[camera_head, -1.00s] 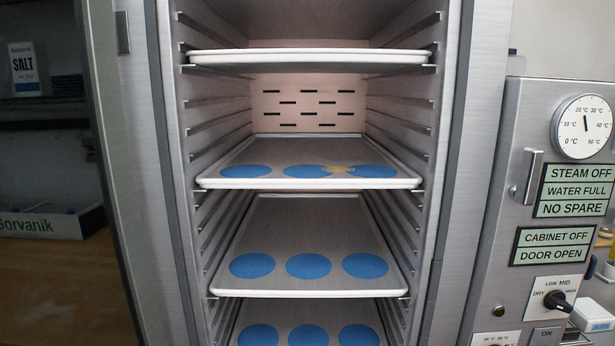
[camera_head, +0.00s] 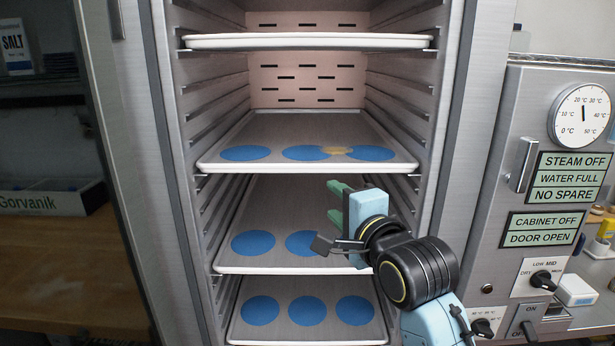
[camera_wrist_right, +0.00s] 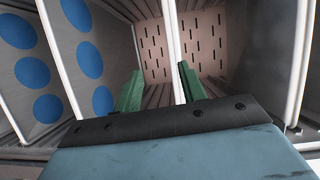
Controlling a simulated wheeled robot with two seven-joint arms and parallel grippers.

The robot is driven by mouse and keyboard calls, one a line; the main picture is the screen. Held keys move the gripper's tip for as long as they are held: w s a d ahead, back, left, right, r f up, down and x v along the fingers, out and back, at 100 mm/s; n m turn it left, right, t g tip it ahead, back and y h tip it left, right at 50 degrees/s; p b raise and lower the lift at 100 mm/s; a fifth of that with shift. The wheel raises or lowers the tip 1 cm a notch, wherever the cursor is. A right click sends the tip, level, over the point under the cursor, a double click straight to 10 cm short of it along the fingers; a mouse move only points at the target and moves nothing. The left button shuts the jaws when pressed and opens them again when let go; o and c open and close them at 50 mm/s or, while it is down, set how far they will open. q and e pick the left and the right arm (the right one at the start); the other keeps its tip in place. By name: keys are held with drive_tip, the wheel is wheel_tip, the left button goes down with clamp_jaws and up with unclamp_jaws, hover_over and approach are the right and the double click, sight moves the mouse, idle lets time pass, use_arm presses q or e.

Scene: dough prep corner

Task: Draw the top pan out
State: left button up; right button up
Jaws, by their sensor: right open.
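The top pan (camera_head: 308,42) sits high in the open cabinet, seen nearly edge-on with a pale rim. In the right wrist view its rim (camera_wrist_right: 298,65) runs down the right side. My right gripper (camera_head: 337,205) is in front of the rack, well below the top pan in the head view. Its green fingers are apart and hold nothing. In the right wrist view another pan's rim (camera_wrist_right: 172,55) shows between the fingertips (camera_wrist_right: 158,82); it appears to be the second pan (camera_head: 308,168). I cannot tell how near it is. My left gripper is out of view.
Lower pans, the third (camera_head: 290,270) and the bottom one (camera_head: 305,335), carry blue discs, as does the second, which also has a yellowish patch. The control panel (camera_head: 560,180) stands right of the opening. The cabinet door (camera_head: 115,150) is open at left.

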sight(309, 168)
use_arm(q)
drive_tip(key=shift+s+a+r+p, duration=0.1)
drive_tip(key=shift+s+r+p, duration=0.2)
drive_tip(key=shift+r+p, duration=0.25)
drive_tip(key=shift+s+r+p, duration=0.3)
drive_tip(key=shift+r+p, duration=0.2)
use_arm(e)
drive_tip(key=r+x, duration=0.1)
drive_tip(key=x, duration=0.7)
drive_tip(key=r+x, duration=0.1)
drive_tip(key=x, duration=0.3)
drive_tip(key=shift+w+a+r, duration=0.15)
drive_tip(key=shift+a+r, duration=0.15)
drive_tip(key=shift+a, duration=0.05)
drive_tip(key=shift+r, duration=0.1)
clamp_jaws()
